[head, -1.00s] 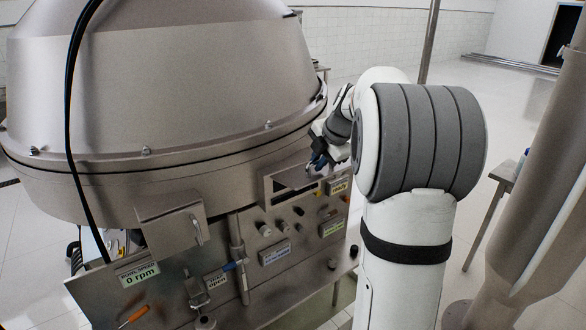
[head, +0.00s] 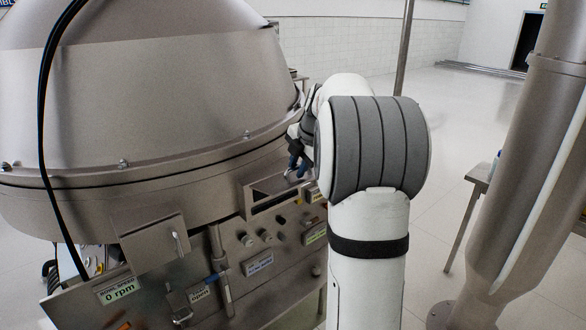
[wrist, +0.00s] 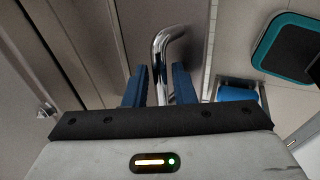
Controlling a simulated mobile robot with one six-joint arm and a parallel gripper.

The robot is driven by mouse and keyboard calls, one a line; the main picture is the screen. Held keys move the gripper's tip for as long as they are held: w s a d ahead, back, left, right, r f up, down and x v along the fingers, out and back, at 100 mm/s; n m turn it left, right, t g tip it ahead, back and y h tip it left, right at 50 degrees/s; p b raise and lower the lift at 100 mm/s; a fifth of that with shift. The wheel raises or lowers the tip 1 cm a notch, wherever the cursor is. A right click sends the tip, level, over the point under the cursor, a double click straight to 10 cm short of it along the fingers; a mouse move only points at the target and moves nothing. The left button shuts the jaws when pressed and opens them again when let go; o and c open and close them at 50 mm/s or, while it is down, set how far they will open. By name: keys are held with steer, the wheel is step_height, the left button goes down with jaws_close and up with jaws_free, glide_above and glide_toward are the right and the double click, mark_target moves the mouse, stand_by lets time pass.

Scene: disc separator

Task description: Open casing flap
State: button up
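In the wrist view a shiny bent metal handle (wrist: 160,50) stands on a brownish metal panel (wrist: 190,20), which I take for the casing flap. My gripper (wrist: 160,85) has its two blue fingers on either side of the handle, with narrow gaps showing; it looks open around it. In the head view my gripper (head: 297,166) is small and partly hidden by my arm, beside a box-shaped metal housing (head: 262,205) on the right of the machine's front. Whether the flap is ajar is unclear.
The large domed separator (head: 150,90) fills the left. Its front panel (head: 255,290) carries knobs, labels and a second handled box (head: 150,240). A black cable (head: 42,130) hangs in front. A side table (head: 478,180) and a thick column (head: 530,180) stand at right; floor between is clear.

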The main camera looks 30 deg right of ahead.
steer(key=shift+w+a, duration=0.1)
steer(key=shift+a, duration=0.05)
steer(key=b+v, duration=0.1)
steer(key=v, duration=0.6)
steer(key=shift+s+r, duration=0.25)
steer(key=shift+r, duration=0.1)
steer(key=w+a+r+m+t+b, duration=0.35)
steer(key=a+r+m+t, duration=0.4)
steer(key=a+t, duration=0.4)
steer(key=s+a+f+m+g+h+b, duration=0.2)
steer(key=s+f+m+g, duration=0.3)
steer(key=s+f, duration=0.55)
steer(key=s+a+f+m+g+h+b, duration=0.15)
steer(key=s+f+m+g, duration=0.25)
steer(key=s+f+m, duration=0.5)
steer(key=s+a+f+g+y, duration=0.2)
steer(key=s+a+f, duration=0.4)
steer(key=s+f, duration=0.3)
steer(key=shift+s+a+f+n+g, duration=0.4)
steer(key=shift+s+g, duration=0.45)
steer(key=shift+s, duration=0.25)
